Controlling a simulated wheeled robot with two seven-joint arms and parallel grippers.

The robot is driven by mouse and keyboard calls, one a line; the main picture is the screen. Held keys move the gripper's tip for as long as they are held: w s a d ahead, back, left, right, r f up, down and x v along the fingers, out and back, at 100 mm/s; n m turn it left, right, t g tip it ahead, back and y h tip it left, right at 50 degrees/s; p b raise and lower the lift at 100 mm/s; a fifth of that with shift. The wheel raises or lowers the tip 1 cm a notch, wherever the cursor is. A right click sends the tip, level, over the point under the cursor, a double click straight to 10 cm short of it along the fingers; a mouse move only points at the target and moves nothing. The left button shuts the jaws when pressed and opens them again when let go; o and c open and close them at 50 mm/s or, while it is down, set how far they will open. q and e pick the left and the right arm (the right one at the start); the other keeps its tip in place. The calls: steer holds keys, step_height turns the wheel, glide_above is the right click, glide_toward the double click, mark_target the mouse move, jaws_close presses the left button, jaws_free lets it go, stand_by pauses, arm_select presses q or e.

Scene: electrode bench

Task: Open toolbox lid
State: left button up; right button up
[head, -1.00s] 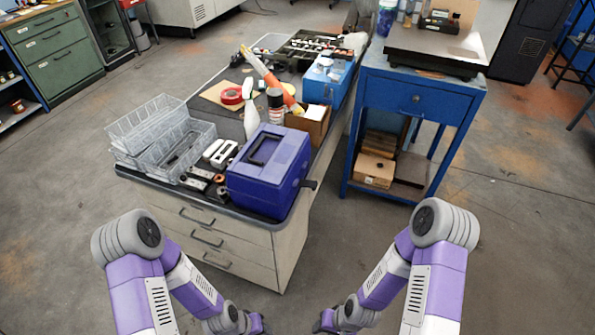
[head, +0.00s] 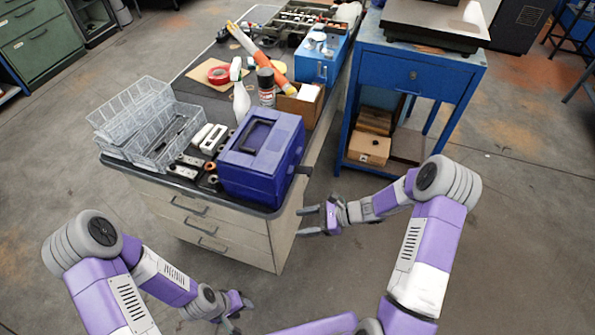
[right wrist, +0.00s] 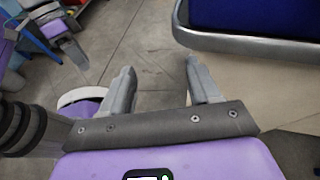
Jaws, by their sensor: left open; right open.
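The blue-purple toolbox (head: 262,160) stands on the near right corner of the bench top. Its lid (head: 275,137) is shut, with a dark handle (head: 256,136) on top. A dark tab (head: 302,169) sticks out from its right side. My right gripper (head: 306,221) is open and empty, beside the bench's right side and below the toolbox. In the right wrist view its fingers (right wrist: 158,88) are apart, with the toolbox (right wrist: 260,15) at the upper right, partly cut off. My left gripper (head: 243,309) is low in front of the drawers, open and clear of the bench.
A blue table (head: 415,78) is at the right. The floor between is free.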

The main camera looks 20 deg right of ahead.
steer(key=w+d+r+m+t+y, duration=0.2)
steer(key=w+d+r+m+t, duration=0.2)
steer(key=w+d+r+t, duration=0.45)
steer(key=w+a, duration=0.1)
steer(key=a, duration=0.1)
steer(key=w+a+g, duration=0.1)
steer(key=a, duration=0.2)
steer(key=w+a+r+g+b, duration=0.1)
steer(key=a, duration=0.1)
steer(key=shift+w+a+r, duration=0.1)
steer(key=shift+a, duration=0.25)
jaws_close()
